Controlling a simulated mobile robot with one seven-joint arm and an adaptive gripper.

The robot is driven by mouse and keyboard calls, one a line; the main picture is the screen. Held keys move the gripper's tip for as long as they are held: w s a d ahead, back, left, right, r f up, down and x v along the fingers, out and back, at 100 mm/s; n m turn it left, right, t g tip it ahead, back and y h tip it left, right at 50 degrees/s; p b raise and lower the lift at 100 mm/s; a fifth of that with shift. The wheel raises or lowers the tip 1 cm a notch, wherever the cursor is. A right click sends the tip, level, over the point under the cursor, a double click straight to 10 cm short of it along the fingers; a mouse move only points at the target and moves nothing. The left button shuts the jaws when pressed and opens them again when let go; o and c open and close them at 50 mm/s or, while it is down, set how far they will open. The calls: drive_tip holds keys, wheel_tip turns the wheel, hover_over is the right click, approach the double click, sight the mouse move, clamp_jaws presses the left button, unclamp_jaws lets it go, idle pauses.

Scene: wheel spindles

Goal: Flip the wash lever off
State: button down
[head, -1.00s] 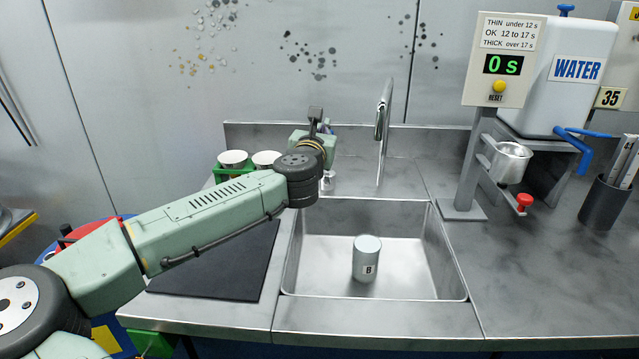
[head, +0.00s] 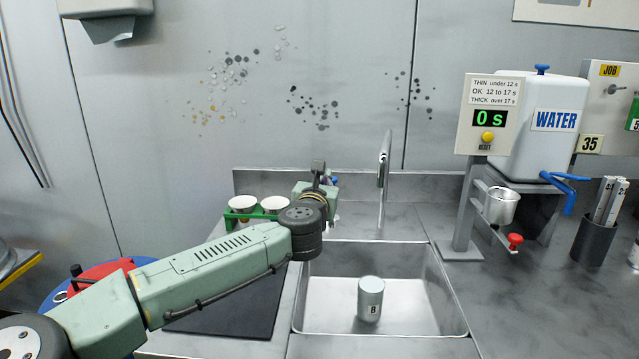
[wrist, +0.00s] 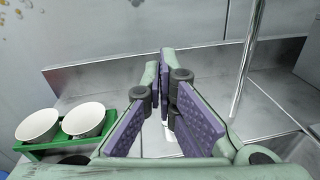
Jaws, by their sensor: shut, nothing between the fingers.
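My gripper shows at the back left of the sink (head: 425,290) in the head view, mostly hidden behind my wrist. In the wrist view my gripper (wrist: 161,78) is shut, its purple pads together with nothing held. The tall silver tap (head: 384,165) stands to the right of my gripper; its pole also shows in the wrist view (wrist: 245,65), apart from the fingers. I cannot make out the wash lever in either view; my gripper and wrist cover part of the area beside the tap.
A green rack with two white cups (head: 242,203) stands left of my gripper. A grey can marked B (head: 370,298) stands upright in the sink. The backsplash (wrist: 110,80) runs behind the fingers. A water tank (head: 541,125) and timer (head: 490,118) stand right.

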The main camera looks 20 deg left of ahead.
drive_tip(key=s+r+p, duration=0.3)
drive_tip(key=s+r, duration=0.2)
drive_tip(key=r, duration=0.3)
drive_tip(key=shift+d+p, duration=0.2)
drive_tip(key=shift+p, duration=0.1)
drive_tip(key=shift+r, duration=0.15)
